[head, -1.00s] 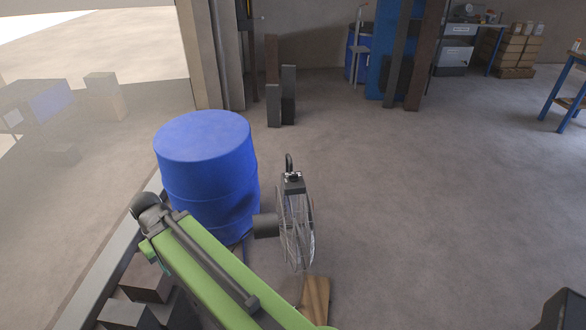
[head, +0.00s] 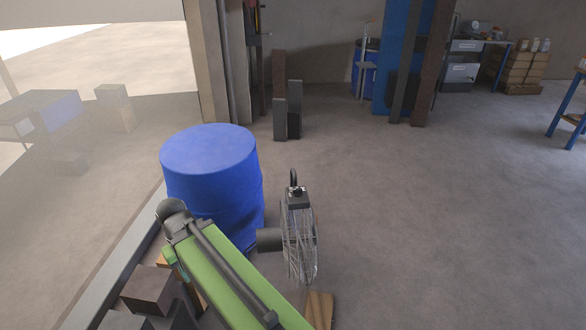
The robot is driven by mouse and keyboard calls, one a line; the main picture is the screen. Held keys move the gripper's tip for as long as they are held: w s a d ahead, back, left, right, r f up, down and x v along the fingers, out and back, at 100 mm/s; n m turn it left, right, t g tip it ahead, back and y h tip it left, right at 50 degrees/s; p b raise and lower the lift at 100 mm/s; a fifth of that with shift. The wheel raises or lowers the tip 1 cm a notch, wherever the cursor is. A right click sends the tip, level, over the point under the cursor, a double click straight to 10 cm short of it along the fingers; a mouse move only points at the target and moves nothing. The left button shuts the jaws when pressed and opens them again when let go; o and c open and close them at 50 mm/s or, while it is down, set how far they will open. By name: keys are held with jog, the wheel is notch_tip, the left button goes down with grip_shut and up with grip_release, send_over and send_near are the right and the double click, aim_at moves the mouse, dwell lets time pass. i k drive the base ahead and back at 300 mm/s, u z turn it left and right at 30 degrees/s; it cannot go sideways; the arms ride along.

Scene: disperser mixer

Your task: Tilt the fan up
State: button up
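The fan (head: 299,240) stands on the floor right of the blue drum in the head view. It has a round wire cage seen nearly edge-on, a dark motor housing (head: 270,239) on its left side and a black handle with a small box (head: 296,192) on top. Its cage looks close to upright. My green arm link covers the area left of and below the fan, and hides its lower left part. My gripper is not visible; the arm's far end joint is left of the fan, in front of the drum.
The blue drum (head: 210,155) stands close behind and left of the fan. Dark blocks (head: 150,287) lie at lower left, and a wooden piece (head: 319,308) is below the fan. Open floor (head: 430,220) spreads to the right.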

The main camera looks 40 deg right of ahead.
aim_at(269, 239)
jog(key=u, duration=0.05)
jog(key=i, duration=1.15)
jog(key=u, duration=0.05)
